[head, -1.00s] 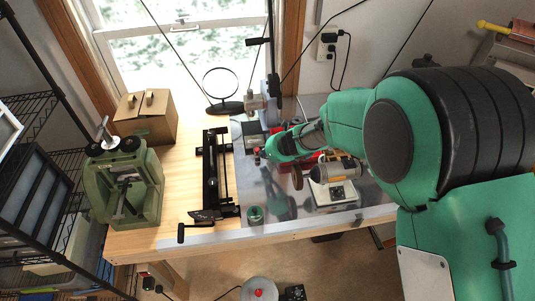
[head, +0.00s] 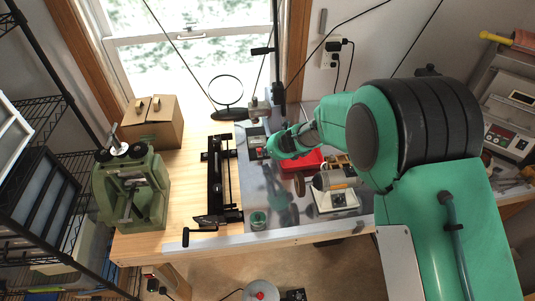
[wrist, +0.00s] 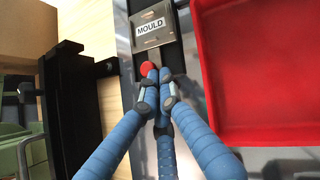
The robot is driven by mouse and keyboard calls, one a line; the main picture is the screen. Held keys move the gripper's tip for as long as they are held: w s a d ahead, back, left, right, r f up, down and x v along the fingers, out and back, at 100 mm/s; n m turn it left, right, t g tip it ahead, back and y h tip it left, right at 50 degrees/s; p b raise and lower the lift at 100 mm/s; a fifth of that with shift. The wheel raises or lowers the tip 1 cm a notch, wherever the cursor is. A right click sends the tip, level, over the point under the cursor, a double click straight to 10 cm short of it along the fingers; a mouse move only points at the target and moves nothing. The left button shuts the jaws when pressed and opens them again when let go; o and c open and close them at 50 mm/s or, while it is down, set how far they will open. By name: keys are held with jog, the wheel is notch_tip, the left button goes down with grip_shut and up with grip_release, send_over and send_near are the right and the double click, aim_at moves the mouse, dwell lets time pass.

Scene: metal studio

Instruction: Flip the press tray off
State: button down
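The press block labelled "MOULD" (wrist: 155,27) lies at the top middle of the wrist view, on a metal plate. A round red knob (wrist: 147,69) sits just in front of it, and it also shows in the head view (head: 259,152). My gripper (wrist: 159,74) has blue jointed fingers drawn together, with their tips close beside the knob on its lower right. I see nothing held between them. Whether the tips touch the knob is unclear.
A red tray (wrist: 258,141) lies close on the right of the fingers. A black rail frame (head: 219,180) stands to the left. A grinder (head: 334,190), a small green pot (head: 258,220) and a round mirror (head: 227,90) are on the bench. Wood is bare at the left.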

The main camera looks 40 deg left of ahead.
aim_at(261, 144)
jog(key=w+a+p, duration=0.3)
jog(key=shift+w+a, duration=0.25)
jog(key=shift+a, duration=0.05)
jog(key=shift+w+a+f+p, duration=0.1)
jog(key=shift+w+a+p, duration=0.25)
jog(key=shift+p, duration=0.1)
jog(key=shift+v, duration=0.85)
jog(key=p+v, duration=0.2)
jog(key=v, duration=0.6)
jog(key=shift+d, duration=0.15)
